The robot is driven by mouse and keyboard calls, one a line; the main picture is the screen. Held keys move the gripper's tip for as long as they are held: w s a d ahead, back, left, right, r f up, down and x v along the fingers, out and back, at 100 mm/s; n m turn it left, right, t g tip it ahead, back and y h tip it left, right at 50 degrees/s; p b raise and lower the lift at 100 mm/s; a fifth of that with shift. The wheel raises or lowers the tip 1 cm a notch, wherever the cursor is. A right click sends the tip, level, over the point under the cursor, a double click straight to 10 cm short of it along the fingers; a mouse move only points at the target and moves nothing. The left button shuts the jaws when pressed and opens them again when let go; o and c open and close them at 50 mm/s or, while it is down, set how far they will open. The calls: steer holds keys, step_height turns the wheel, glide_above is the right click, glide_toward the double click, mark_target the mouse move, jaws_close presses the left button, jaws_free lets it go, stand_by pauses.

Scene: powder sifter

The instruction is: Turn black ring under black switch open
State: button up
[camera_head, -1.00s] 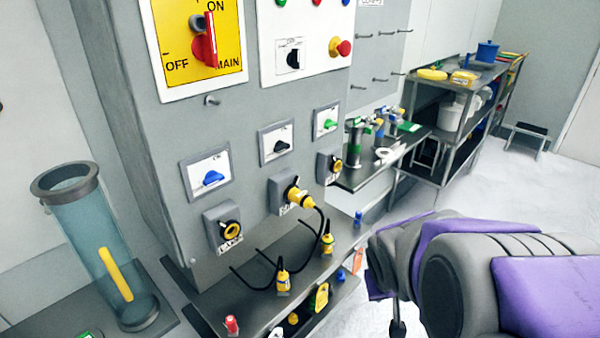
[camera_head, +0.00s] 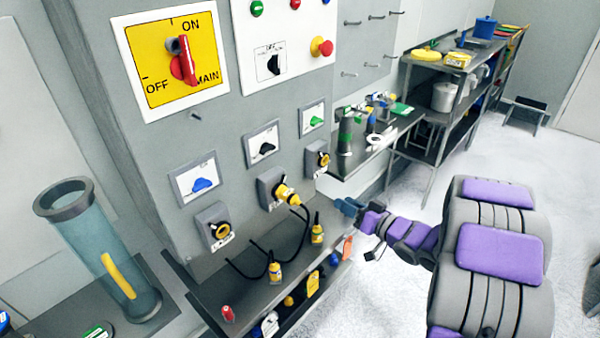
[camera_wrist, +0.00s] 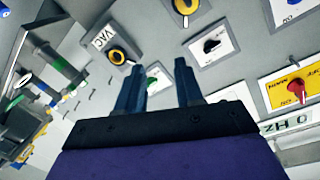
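The black switch (camera_head: 265,148) sits on a white plate in the middle of the panel's row of three. Under it is a grey socket box (camera_head: 268,185) with a yellow plug (camera_head: 287,193) in it; the plug largely hides the ring. In the wrist view the black switch (camera_wrist: 211,46) lies beyond the fingers, with a yellow and black socket (camera_wrist: 185,8) near the top edge. My gripper (camera_head: 347,206) is to the right of the sockets, apart from the panel. In the wrist view its two blue fingers (camera_wrist: 157,62) are spread and empty.
A blue switch (camera_head: 202,186) with its socket (camera_head: 219,231) is left, and a green switch (camera_head: 316,121) with its socket (camera_head: 322,159) right. Cables and yellow plugs (camera_head: 275,272) rest on the shelf below. A clear cylinder (camera_head: 88,240) stands left. Floor is free at right.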

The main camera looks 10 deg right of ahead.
steer(key=a+r+y, duration=0.1)
steer(key=a+y, duration=0.1)
steer(key=a, duration=0.5)
steer(key=b, duration=0.1)
glide_toward(285, 177)
steer(key=x, duration=0.4)
steer(key=s+a+b+x, duration=0.1)
steer(key=x, duration=0.2)
steer(key=shift+w+a, duration=0.1)
steer(key=shift+w+r, duration=0.1)
steer(key=shift+w, duration=0.95)
steer(key=shift+s+a, duration=0.1)
steer(key=shift+c, duration=1.4)
steer(key=shift+d, duration=0.3)
steer(key=c, duration=0.3)
steer(key=shift+d, duration=0.15)
jaws_close()
